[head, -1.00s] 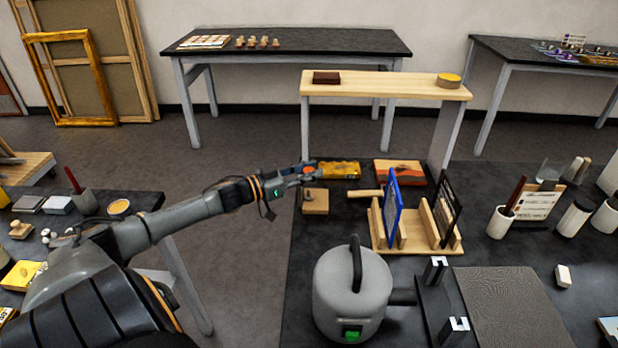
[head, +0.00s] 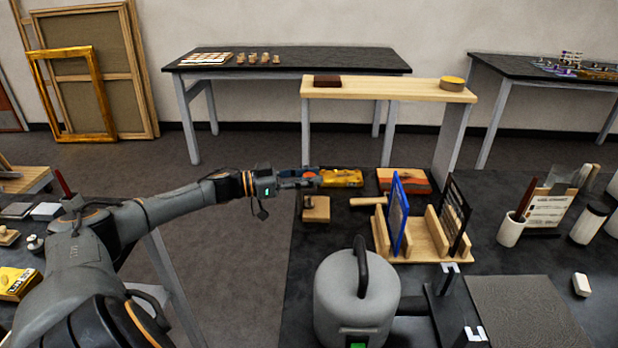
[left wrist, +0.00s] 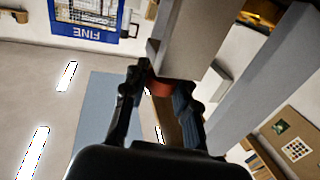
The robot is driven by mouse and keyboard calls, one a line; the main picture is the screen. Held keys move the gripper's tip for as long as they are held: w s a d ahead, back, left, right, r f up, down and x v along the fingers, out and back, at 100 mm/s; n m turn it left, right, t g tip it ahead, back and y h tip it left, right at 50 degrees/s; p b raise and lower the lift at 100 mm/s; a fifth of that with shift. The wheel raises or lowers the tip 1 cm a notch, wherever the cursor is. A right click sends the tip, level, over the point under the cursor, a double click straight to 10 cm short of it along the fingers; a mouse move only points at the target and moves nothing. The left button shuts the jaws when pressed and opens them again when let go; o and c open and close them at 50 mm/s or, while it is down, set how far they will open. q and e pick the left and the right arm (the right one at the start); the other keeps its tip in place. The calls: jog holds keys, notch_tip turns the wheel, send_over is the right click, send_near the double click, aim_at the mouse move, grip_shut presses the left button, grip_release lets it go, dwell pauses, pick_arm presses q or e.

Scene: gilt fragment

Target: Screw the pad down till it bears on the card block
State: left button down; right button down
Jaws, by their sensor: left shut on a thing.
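My left gripper (head: 300,180) reaches in from the left, above the far left corner of the dark bench. In the left wrist view its fingers (left wrist: 160,98) close around a small orange-red piece (left wrist: 160,87). That piece also shows at the fingertips in the head view (head: 309,174). A pale block-like part (left wrist: 185,42) lies just beyond the fingers. A small wooden block (head: 316,210) stands on the bench just below the gripper. I cannot clearly make out the pad or the card block, nor any gap between them. My right gripper is not in view.
A yellow item (head: 341,178) lies just right of the gripper. Behind the wooden rack (head: 432,243), which holds a blue-framed panel (head: 398,212), is an orange-topped block (head: 403,180). A grey canister (head: 356,295) stands in front. Open floor lies left of the bench.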

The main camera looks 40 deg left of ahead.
pick_arm(q)
jog(key=c, duration=1)
grip_release()
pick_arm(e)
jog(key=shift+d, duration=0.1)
pick_arm(q)
jog(key=shift+v, duration=6)
